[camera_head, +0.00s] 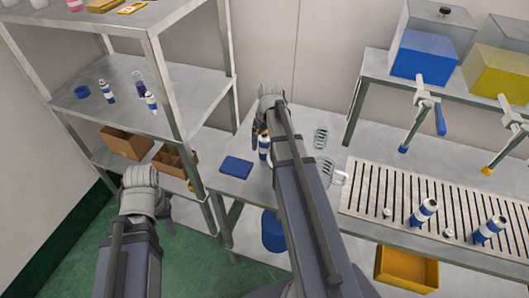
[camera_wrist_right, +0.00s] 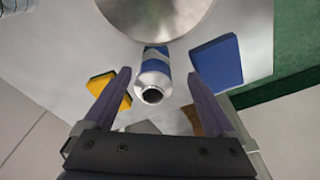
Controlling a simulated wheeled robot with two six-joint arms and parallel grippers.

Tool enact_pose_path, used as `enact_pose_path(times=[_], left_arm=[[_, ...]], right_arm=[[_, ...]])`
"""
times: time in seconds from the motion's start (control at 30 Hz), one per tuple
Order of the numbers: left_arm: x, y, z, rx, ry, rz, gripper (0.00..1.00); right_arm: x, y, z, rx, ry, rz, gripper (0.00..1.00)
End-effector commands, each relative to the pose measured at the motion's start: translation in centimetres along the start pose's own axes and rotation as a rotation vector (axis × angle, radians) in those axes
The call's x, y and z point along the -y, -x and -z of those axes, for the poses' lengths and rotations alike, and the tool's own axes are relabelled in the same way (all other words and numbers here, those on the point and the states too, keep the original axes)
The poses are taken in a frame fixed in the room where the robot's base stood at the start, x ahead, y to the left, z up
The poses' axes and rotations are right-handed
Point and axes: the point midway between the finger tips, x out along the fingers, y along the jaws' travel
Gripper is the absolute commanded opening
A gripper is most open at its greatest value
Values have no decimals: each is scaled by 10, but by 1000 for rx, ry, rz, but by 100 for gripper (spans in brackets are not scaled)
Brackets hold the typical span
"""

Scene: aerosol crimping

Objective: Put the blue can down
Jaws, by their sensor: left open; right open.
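A blue and white can (camera_head: 264,148) stands at the small table beside the shelving, partly hidden by my right arm. In the right wrist view the can (camera_wrist_right: 154,72) has its open dark mouth toward the camera, between the two fingers, with gaps on both sides. My right gripper (camera_wrist_right: 158,76) is open around it, not clamped on it. In the head view the right gripper (camera_head: 261,136) is mostly hidden by its own wrist. My left gripper (camera_head: 168,212) is open and empty in front of the shelving, its fingers barely showing.
More cans (camera_head: 425,212) stand on the slatted bench (camera_head: 375,200) at right. Cans and cardboard boxes (camera_head: 126,142) fill the shelving.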

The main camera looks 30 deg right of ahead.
Motion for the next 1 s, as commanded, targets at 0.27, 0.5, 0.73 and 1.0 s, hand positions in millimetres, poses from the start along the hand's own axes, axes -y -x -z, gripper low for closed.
enact_pose_path(times=[0.27,0.5,0.73,1.0], left_arm=[[-1,-12,1,0,0,0,50],[-4,-42,2,0,1,0,50],[-5,-50,3,0,1,0,50],[-5,-49,3,0,1,0,50]], right_arm=[[-3,-12,2,0,0,0,90],[-8,-44,6,0,0,0,90],[-8,-52,6,0,0,0,90],[-7,-50,6,0,0,0,77]])
